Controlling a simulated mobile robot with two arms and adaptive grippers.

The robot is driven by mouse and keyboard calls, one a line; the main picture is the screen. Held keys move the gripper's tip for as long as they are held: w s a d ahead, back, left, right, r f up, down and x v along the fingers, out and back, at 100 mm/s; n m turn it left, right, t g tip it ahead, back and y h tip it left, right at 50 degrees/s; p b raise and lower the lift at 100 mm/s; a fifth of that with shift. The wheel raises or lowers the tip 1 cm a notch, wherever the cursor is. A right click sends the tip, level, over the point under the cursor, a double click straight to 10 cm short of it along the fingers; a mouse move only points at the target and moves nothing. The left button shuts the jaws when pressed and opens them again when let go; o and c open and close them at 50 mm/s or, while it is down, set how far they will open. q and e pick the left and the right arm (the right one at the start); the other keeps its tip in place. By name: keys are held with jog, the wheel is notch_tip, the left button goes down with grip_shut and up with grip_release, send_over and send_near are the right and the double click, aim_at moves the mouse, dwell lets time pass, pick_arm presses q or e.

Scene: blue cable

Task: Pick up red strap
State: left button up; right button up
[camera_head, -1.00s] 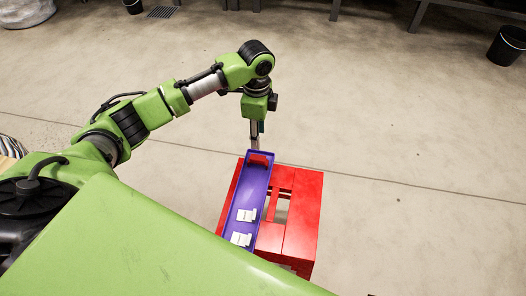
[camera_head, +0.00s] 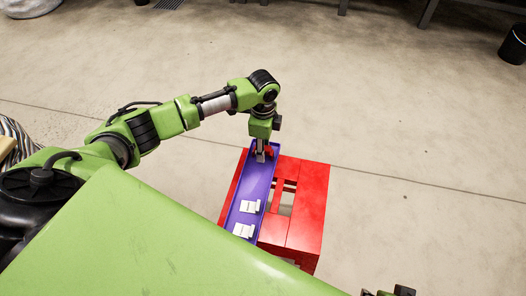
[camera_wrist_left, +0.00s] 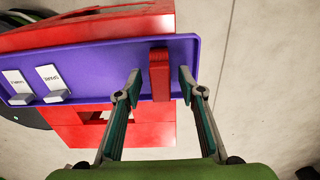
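The red strap (camera_wrist_left: 160,75) lies across the far end of a long purple tray (camera_wrist_left: 100,62). In the head view the strap (camera_head: 269,152) is partly hidden by my left gripper (camera_head: 261,155), which points down at that end of the tray (camera_head: 255,188). In the left wrist view my left gripper (camera_wrist_left: 162,88) is open, its fingertips on either side of the strap with gaps to both. The strap is not gripped. A dark part that looks like my right gripper (camera_head: 397,291) just enters at the bottom edge; its fingers cannot be made out.
The tray rests on a red slatted stand (camera_head: 310,205). Two white labelled holders sit in the tray, one (camera_head: 250,206) nearer the strap and one (camera_head: 244,230) at the near end. Open concrete floor surrounds the stand. A black bucket (camera_head: 514,45) stands far right.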

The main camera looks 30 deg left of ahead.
pick_arm(q)
jog(key=shift+f, duration=0.55)
jog(key=c, duration=0.9)
jog(key=shift+o, duration=0.2)
jog(key=shift+r, duration=0.2)
